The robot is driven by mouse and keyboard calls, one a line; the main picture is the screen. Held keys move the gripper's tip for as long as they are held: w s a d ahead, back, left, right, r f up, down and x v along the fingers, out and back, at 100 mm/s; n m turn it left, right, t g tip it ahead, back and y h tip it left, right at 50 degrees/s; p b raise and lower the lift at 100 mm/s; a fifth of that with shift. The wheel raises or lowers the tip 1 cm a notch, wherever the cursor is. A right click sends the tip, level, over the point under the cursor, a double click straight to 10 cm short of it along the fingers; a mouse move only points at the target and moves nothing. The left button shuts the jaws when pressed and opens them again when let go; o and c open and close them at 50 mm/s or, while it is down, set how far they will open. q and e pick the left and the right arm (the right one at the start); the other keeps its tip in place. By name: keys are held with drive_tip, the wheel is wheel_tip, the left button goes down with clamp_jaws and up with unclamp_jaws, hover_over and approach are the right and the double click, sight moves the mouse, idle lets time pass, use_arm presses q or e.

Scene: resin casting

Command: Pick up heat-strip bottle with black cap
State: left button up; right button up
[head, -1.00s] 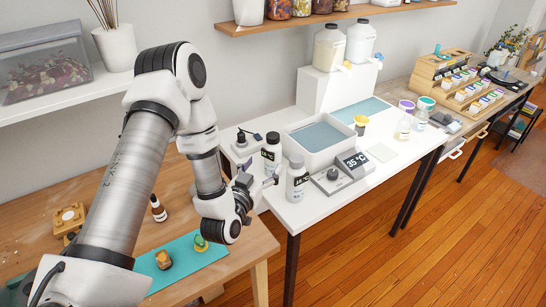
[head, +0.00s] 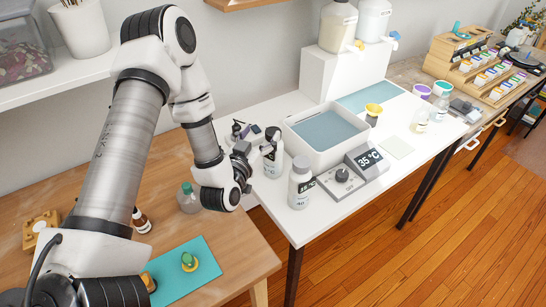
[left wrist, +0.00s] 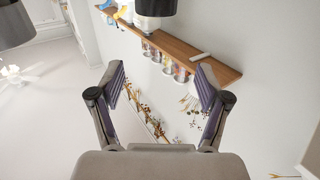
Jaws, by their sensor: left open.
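Two white bottles with dark label strips stand at the white table's near left end. A dark cylinder with a pale part shows at that view's top edge, cut off. My right gripper is not in view.
A white tray of bluish liquid (head: 325,136) and a controller reading 35 °C (head: 355,174) stand right of the bottles. The wooden table holds a teal mat (head: 190,275) and small bottles.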

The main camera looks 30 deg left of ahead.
sight(269, 142)
use_arm(q)
wheel_tip(269, 142, down, 7)
drive_tip(key=b, duration=0.5)
drive_tip(key=shift+s+d+b, duration=0.1)
drive_tip(key=shift+b, duration=0.25)
drive_tip(key=p+x, duration=0.1)
drive_tip(key=x, duration=0.3)
drive_tip(key=p+x, duration=0.1)
drive_tip(key=x, duration=0.3)
drive_tip(key=shift+d+f, duration=0.2)
drive_tip(key=shift+d, duration=0.05)
drive_tip(key=shift+s, duration=0.1)
drive_tip(key=shift+r, duration=0.1)
clamp_jaws()
